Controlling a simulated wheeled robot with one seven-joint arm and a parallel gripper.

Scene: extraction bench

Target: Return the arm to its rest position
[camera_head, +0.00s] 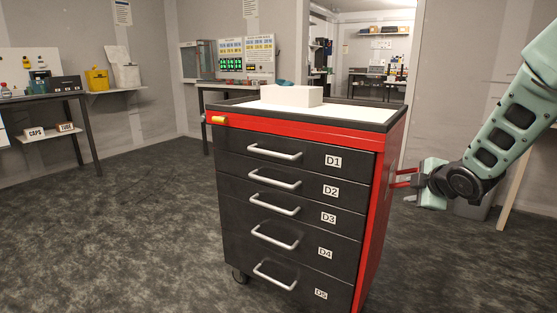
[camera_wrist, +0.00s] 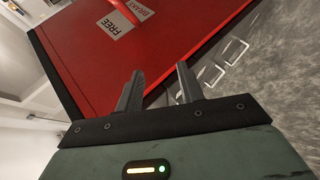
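My arm (camera_head: 513,117) reaches in from the right in the head view. My gripper (camera_head: 402,178) is at the right side of the red and black drawer cart (camera_head: 381,190), pointing at its side panel; I cannot tell whether it touches. In the wrist view my gripper (camera_wrist: 159,85) has its two dark fingers apart, with nothing between them. Beyond them is the cart's red side panel (camera_wrist: 100,62), tilted in the picture, with a label plate (camera_wrist: 112,27) reading FREE and BRAKE. A red lever (camera_wrist: 124,12) lies across that plate, partly cut off by the frame.
The cart has drawers D1 to D5 with pale handles (camera_head: 273,152), all looking shut. A shelf bench (camera_head: 60,97) is at the left, a back bench (camera_head: 212,86) behind. The floor (camera_head: 110,235) left of the cart is clear.

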